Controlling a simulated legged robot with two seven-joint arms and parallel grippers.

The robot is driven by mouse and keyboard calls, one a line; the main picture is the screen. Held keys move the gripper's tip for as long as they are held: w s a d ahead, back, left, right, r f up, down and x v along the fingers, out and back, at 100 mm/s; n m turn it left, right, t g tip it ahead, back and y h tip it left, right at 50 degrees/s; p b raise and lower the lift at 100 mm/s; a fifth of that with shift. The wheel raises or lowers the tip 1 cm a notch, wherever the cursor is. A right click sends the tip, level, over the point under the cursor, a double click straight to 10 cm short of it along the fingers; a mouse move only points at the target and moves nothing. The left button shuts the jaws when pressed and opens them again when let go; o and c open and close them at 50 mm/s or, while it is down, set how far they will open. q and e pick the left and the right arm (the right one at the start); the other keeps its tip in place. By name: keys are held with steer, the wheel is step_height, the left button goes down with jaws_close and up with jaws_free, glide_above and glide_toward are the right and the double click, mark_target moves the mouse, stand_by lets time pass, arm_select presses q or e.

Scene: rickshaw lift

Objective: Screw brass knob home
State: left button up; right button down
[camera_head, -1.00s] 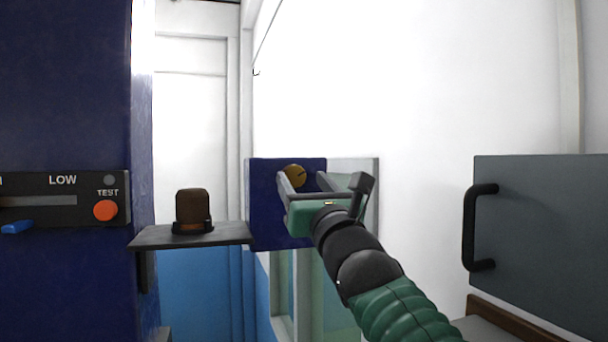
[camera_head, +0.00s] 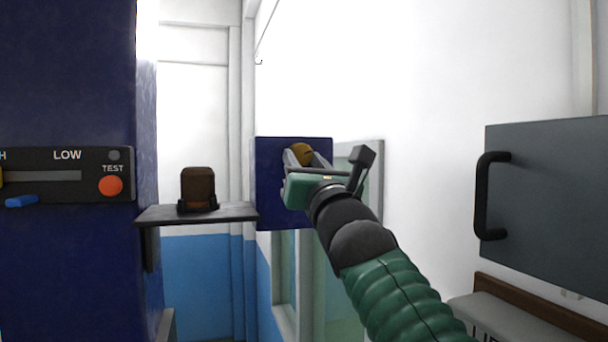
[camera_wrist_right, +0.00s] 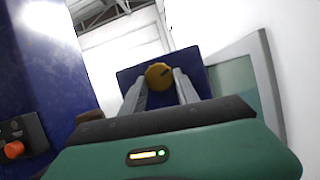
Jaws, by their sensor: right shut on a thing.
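The brass knob (camera_head: 302,153) is a round, yellow-brown disc on the dark blue panel (camera_head: 267,184) in the head view. In the right wrist view the knob (camera_wrist_right: 159,75) shows a dark slot mark and sits between the fingertips. My right gripper (camera_head: 306,157) has one finger on each side of the knob and is shut on it. How far the knob stands off the panel cannot be told. My left gripper is not in view.
A black shelf (camera_head: 165,215) left of the panel bears a brown, dark-based object (camera_head: 198,187). A blue column with a control box (camera_head: 66,191) and orange test button (camera_head: 111,186) stands at left. A grey door (camera_head: 555,205) with a black handle (camera_head: 482,196) is at right.

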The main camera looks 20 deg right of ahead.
steer(key=shift+a+f+m+h+b, duration=0.1)
steer(key=shift+f+m+h+b, duration=0.2)
steer(key=shift+m+h+b, duration=0.5)
steer(key=shift+a+r+m+b, duration=0.15)
steer(key=shift+m+b, duration=0.35)
steer(key=shift+m, duration=0.3)
steer(key=shift+r+m+h, duration=0.15)
steer(key=shift+m+h, duration=0.45)
steer(key=shift+m, duration=0.4)
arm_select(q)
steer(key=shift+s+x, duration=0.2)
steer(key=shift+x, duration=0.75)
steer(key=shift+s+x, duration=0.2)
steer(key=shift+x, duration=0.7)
arm_select(e)
steer(key=shift+r+m+g+h, duration=0.15)
steer(key=shift+m+g+h, duration=0.45)
steer(key=shift+m, duration=1.1)
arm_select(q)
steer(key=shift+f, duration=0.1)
arm_select(e)
steer(key=c, duration=0.9)
jaws_free()
steer(key=shift+s, duration=0.1)
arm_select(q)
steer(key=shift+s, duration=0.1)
arm_select(e)
steer(key=shift+s, duration=0.1)
